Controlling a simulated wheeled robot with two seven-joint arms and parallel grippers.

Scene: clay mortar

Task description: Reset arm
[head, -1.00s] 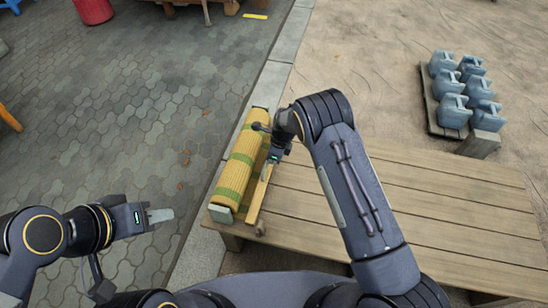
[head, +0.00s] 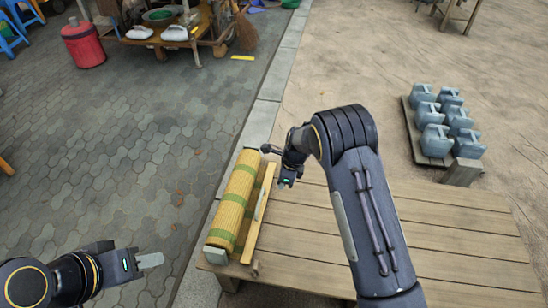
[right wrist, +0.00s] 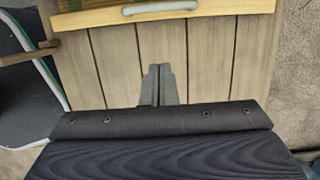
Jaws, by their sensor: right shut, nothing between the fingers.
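My left gripper (head: 150,261) is at the lower left of the head view, above the paving. Its fingers look close together, but I cannot tell whether they are open or shut. My right gripper (head: 284,184) is above the wooden platform, just right of the yellow-and-green rolled mat (head: 233,200). In the right wrist view its two fingers (right wrist: 158,84) are together with nothing between them. A wooden board with a pale handle (right wrist: 160,8) shows ahead of the fingertips there. In the head view a wooden strip (head: 258,210) lies along the mat's right side, apart from my right gripper.
The wooden platform (head: 430,230) is bare to the right. Several grey-blue jugs (head: 450,120) stand on a pallet at the right. A red bin (head: 83,45) and a low wooden cart (head: 165,30) stand on the paving at the back. A stone kerb (head: 262,110) runs behind the mat.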

